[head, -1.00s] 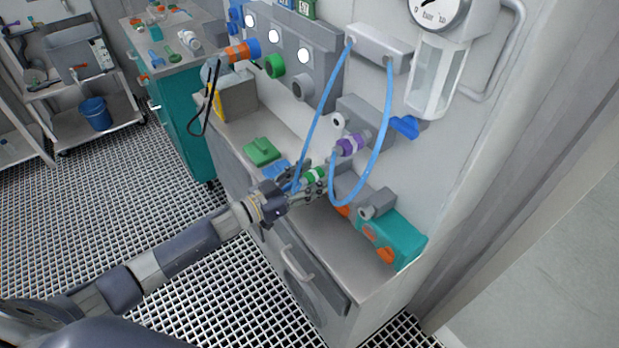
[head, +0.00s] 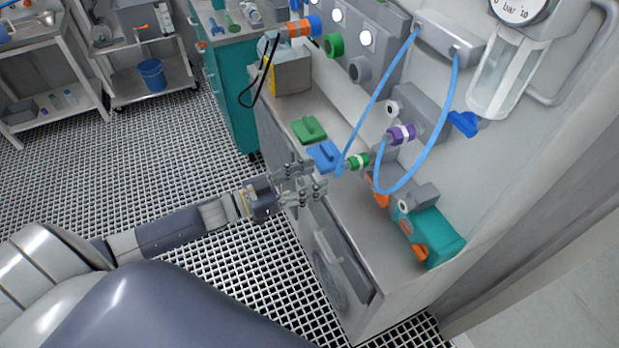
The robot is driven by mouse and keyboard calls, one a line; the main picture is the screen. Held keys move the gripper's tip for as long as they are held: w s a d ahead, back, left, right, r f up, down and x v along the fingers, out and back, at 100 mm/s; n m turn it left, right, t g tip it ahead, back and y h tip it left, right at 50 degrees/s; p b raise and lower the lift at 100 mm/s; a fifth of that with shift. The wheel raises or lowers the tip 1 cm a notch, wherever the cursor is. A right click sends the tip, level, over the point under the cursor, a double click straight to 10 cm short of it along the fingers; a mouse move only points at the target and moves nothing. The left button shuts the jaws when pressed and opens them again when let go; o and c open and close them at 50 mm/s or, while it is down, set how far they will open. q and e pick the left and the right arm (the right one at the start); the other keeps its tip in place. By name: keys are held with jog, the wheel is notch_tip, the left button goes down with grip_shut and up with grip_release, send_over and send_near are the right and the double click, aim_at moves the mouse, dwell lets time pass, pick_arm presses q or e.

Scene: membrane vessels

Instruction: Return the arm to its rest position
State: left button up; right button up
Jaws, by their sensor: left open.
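My left arm comes in from the lower left of the head view. Its gripper (head: 312,183) is open and empty, in front of the counter's front edge. It is apart from the green-ringed connector (head: 358,161) at the end of a blue hose (head: 372,107). That connector hangs above the counter, just right of a blue block (head: 325,156). A purple-ringed connector (head: 401,134) sits at the wall fitting, with a blue hose looping beneath it. My right gripper is not in view.
The counter (head: 345,225) carries a green block (head: 308,129) and a teal and orange device (head: 437,238). A black cable loop (head: 247,98) hangs at its far end. A cart with a blue bucket (head: 151,74) stands at the back left. The grated floor left of the counter is clear.

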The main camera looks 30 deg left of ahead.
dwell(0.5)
pick_arm(q)
jog(key=s+a+f+n+g+y, duration=0.1)
jog(key=s+a+f+n+y, duration=0.15)
jog(key=f, duration=0.75)
jog(key=s+a+f+n+g+y, duration=0.1)
jog(key=s+a+f+y, duration=0.25)
jog(key=f, duration=0.65)
jog(key=s+a+f+n+g+y, duration=0.1)
jog(key=s+a+f+y, duration=0.15)
jog(key=f, duration=0.75)
jog(key=s+d+f+g+y, duration=0.1)
jog(key=s+f+g+y, duration=0.3)
jog(key=s+f, duration=0.95)
jog(key=s+d+f+g, duration=0.3)
jog(key=s+d, duration=0.1)
jog(key=s, duration=0.6)
jog(key=s+d+f+g+h, duration=0.1)
jog(key=s+d+f+g, duration=0.2)
jog(key=s, duration=0.7)
jog(key=shift+s+d+f+n, duration=0.2)
jog(key=shift+d+f+n, duration=0.1)
jog(key=shift+d+n, duration=0.1)
jog(key=shift+h, duration=0.25)
